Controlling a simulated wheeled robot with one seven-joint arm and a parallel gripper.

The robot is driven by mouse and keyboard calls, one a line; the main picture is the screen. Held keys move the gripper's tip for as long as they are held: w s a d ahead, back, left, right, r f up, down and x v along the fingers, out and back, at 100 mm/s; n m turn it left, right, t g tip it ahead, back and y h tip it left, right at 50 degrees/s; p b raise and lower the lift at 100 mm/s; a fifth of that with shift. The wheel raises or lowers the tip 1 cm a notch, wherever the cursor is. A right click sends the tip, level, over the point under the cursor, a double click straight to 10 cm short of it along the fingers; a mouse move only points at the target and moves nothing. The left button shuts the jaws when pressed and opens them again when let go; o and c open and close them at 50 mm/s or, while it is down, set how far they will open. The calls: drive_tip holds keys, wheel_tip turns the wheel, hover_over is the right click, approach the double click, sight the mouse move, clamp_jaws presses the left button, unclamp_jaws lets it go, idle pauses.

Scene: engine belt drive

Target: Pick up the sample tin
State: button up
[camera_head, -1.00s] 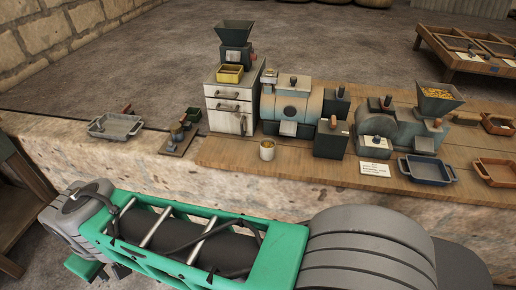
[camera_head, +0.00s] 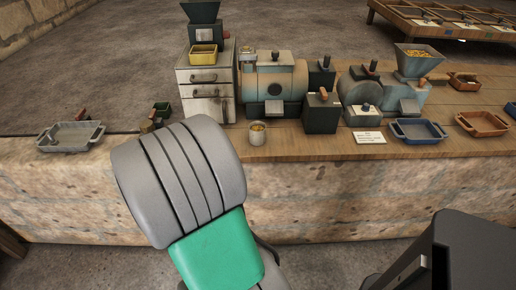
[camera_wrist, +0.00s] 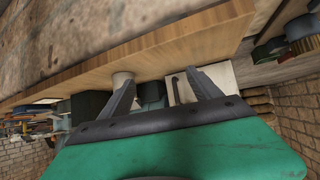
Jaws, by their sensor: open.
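The sample tin appears to be the small pale cup-like tin (camera_head: 258,134) with yellowish contents, upright near the front edge of the wooden board. In the wrist view, which looks upside down, a pale round shape that seems to be the same tin (camera_wrist: 121,78) shows beyond the left finger, partly hidden by it. My gripper (camera_wrist: 160,80) is open, with nothing between its fingers. It is apart from the tin, which lies to the left of the gap. The head view does not clearly show the fingers.
A white drawer cabinet (camera_head: 206,95) stands behind and left of the tin. A boiler-like machine (camera_head: 274,78) is behind it, and a dark box (camera_head: 322,113) is to its right. A blue tray (camera_head: 418,132) and grey tray (camera_head: 70,137) lie farther out. The board's front edge is clear.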

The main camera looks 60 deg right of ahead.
sight(254, 135)
drive_tip(key=s+d+m+h, duration=0.1)
drive_tip(key=s+d, duration=0.1)
drive_tip(key=d, duration=0.1)
drive_tip(key=s+d+f+m+g+h, duration=0.1)
drive_tip(key=s+d, duration=0.2)
drive_tip(key=s+d+f+m+g+h+b, duration=0.1)
drive_tip(key=s+d, duration=0.1)
drive_tip(key=d, duration=0.2)
drive_tip(key=shift+s+f, duration=0.15)
drive_tip(key=shift+s, duration=0.15)
drive_tip(key=x, duration=0.6)
drive_tip(key=shift+s+d, duration=0.2)
drive_tip(key=shift+d, duration=0.25)
drive_tip(key=c, duration=1.5)
drive_tip(key=shift+r, duration=0.2)
drive_tip(key=shift+c, duration=0.4)
drive_tip(key=shift+r, duration=0.1)
clamp_jaws()
